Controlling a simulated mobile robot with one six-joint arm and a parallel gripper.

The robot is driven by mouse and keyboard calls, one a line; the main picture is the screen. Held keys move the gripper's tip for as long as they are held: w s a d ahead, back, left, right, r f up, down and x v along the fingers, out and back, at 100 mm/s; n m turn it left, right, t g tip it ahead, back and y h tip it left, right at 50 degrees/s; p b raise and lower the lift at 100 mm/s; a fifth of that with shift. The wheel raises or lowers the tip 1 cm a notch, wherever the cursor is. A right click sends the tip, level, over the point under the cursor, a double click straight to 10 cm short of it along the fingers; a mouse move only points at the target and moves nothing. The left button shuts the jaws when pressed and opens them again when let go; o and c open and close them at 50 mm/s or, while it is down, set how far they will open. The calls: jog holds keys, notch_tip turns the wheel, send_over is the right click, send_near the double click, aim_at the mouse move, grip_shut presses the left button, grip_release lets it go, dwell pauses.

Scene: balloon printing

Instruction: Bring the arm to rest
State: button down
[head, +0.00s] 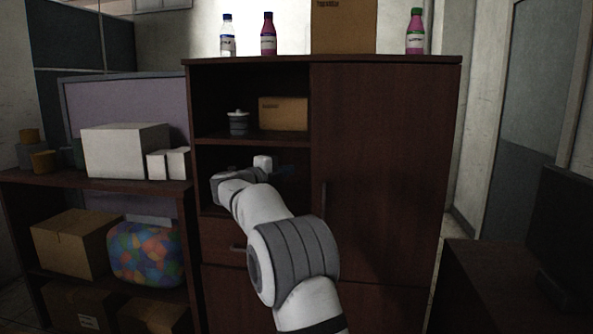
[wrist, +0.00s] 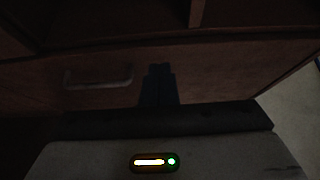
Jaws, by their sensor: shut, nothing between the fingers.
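My gripper (wrist: 159,72) is shut and empty in the wrist view, its dark fingers together in front of the dark wood cabinet front. In the head view my white and grey arm reaches up from the bottom, and its end is in front of the lower open shelf of the brown cabinet (head: 375,160). The fingers are dark and hard to make out there. A drawer with a metal handle (wrist: 98,78) lies to the left of the fingers in the wrist view. The drawer looks closed.
Bottles, among them a purple one (head: 268,35), and a cardboard box (head: 343,27) stand on the cabinet top. A grey canister (head: 238,123) and a small box (head: 284,113) sit on its upper shelf. A low shelf on the left holds boxes and a colourful bag (head: 146,253). A dark monitor (head: 562,240) stands at right.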

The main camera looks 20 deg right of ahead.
jog(key=s+a+r+n+t+y+p, duration=0.3)
jog(key=a+r+n+t+y+p, duration=0.25)
jog(key=r+n+t+y, duration=0.4)
jog(key=s+a+f+n+g+y+p, duration=0.35)
jog(key=s+a+n+y, duration=0.3)
jog(key=s+n, duration=0.4)
jog(key=s+d+f+n+g+p, duration=0.1)
jog(key=s+f+n+g, duration=0.2)
jog(key=s, duration=0.8)
jog(key=s+d+f+n+g+p, duration=0.1)
jog(key=s+f+g, duration=0.4)
jog(key=s, duration=0.7)
jog(key=s+f+n+g+p, duration=0.3)
jog(key=s+f, duration=0.5)
jog(key=s, duration=0.3)
jog(key=n+g, duration=0.1)
jog(key=n, duration=0.1)
jog(key=shift+s+d+n+g+h, duration=0.3)
jog(key=shift+s+d, duration=0.1)
